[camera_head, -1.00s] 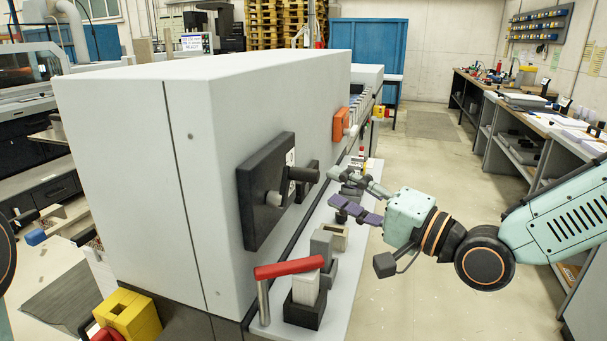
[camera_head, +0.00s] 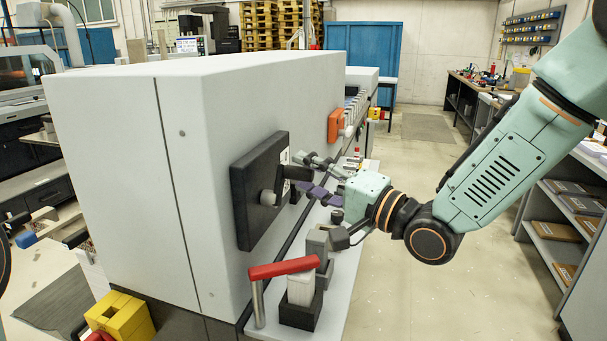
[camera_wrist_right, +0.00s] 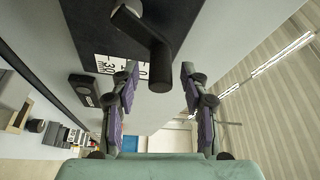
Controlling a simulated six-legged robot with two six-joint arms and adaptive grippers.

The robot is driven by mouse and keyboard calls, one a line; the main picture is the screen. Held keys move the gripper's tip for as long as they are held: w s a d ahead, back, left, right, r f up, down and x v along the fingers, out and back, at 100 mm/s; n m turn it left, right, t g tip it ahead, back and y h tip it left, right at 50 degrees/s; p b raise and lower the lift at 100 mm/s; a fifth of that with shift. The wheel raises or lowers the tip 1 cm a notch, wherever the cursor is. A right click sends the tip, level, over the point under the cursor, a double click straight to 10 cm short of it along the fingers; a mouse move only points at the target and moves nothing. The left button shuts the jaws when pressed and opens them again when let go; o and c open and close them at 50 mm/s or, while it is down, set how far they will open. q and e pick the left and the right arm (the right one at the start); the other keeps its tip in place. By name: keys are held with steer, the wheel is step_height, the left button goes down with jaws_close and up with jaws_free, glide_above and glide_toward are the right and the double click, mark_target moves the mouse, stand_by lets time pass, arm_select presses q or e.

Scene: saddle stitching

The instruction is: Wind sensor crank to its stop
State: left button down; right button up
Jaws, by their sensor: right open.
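The sensor crank has a grey hub (camera_head: 267,198) on a dark plate (camera_head: 243,205) on the side of the grey machine. Its black handle (camera_head: 296,172) sticks out toward my right gripper. My right gripper (camera_head: 304,174) is open, with its purple-padded fingers pointing at the plate, around or close beside the handle's end. In the right wrist view the crank's black arm and handle (camera_wrist_right: 158,45) show just ahead of the gap between the fingers (camera_wrist_right: 160,72). Contact cannot be told. A white number scale (camera_wrist_right: 118,69) is partly hidden behind the crank. My left gripper is not visible.
A red-handled lever (camera_head: 287,267) on a dark base stands on the pale ledge below the crank. An orange box with a knob (camera_head: 335,125) sits further along the machine. The aisle floor at the right is clear.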

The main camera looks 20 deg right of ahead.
steer(key=shift+x, duration=0.8)
steer(key=shift+a, duration=0.1)
steer(key=shift+s, duration=0.1)
steer(key=shift+c, duration=0.2)
jaws_close()
